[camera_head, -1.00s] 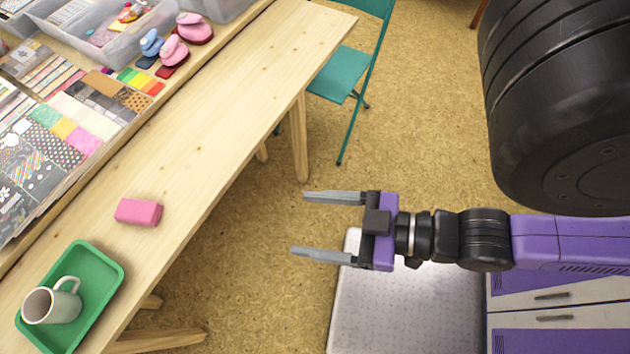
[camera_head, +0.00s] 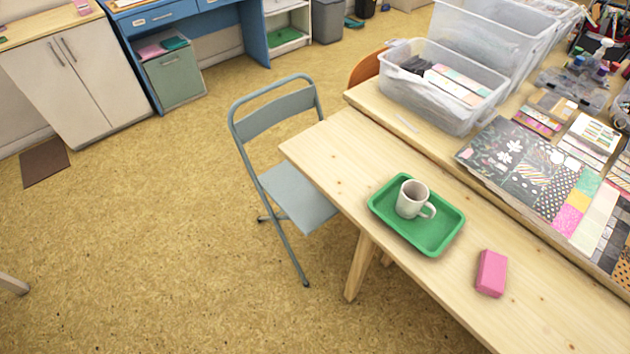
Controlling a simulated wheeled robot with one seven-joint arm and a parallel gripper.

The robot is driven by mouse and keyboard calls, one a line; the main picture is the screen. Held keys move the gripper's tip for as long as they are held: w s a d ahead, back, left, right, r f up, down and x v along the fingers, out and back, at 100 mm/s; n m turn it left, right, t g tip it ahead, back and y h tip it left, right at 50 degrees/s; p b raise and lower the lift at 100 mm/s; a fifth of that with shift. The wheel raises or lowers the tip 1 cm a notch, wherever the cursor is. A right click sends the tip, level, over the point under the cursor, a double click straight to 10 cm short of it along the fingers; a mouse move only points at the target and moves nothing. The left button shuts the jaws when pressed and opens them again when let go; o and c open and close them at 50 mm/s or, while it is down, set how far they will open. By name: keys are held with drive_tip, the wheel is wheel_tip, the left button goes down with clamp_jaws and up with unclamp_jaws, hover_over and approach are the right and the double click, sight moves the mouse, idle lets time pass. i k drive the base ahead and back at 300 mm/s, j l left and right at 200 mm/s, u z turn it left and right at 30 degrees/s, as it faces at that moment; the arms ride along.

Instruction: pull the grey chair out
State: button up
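The grey chair (camera_head: 272,128) is a folding metal chair at the left end of the wooden table (camera_head: 335,160). Its backrest faces left, away from the table. The front of its seat (camera_head: 298,195) reaches up to the table edge, and part of it is hidden by the tabletop. Its feet stand on the tan floor. My gripper is not in the current view.
A green tray (camera_head: 388,222) with a mug (camera_head: 411,197) in it and a pink block (camera_head: 491,273) lie on the table. Clear bins (camera_head: 440,110) stand behind. White cabinets (camera_head: 75,85) and a blue desk (camera_head: 225,28) line the back. The floor (camera_head: 160,240) left of the chair is open.

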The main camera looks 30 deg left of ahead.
sight(302, 203)
drive_tip(key=i+j, duration=0.65)
drive_tip(key=j, duration=0.2)
drive_tip(key=i+j, duration=0.1)
drive_tip(key=j, duration=0.45)
drive_tip(key=i+j, duration=0.1)
drive_tip(key=j, duration=0.45)
drive_tip(key=i+j, duration=0.15)
drive_tip(key=j, duration=0.4)
drive_tip(key=i+j, duration=0.1)
drive_tip(key=j, duration=0.4)
drive_tip(key=i+j+z, duration=0.1)
drive_tip(key=j, duration=0.45)
drive_tip(key=i+j, duration=0.1)
drive_tip(key=j, duration=0.35)
drive_tip(key=i+j, duration=0.15)
drive_tip(key=j, duration=0.35)
drive_tip(key=i+j, duration=0.1)
drive_tip(key=j, duration=0.35)
drive_tip(key=i+j, duration=0.15)
drive_tip(key=j, duration=0.3)
drive_tip(key=i+j, duration=0.1)
drive_tip(key=j, duration=0.35)
drive_tip(key=i+j, duration=0.15)
drive_tip(key=j, duration=0.35)
drive_tip(key=i+j, duration=0.1)
drive_tip(key=j, duration=0.35)
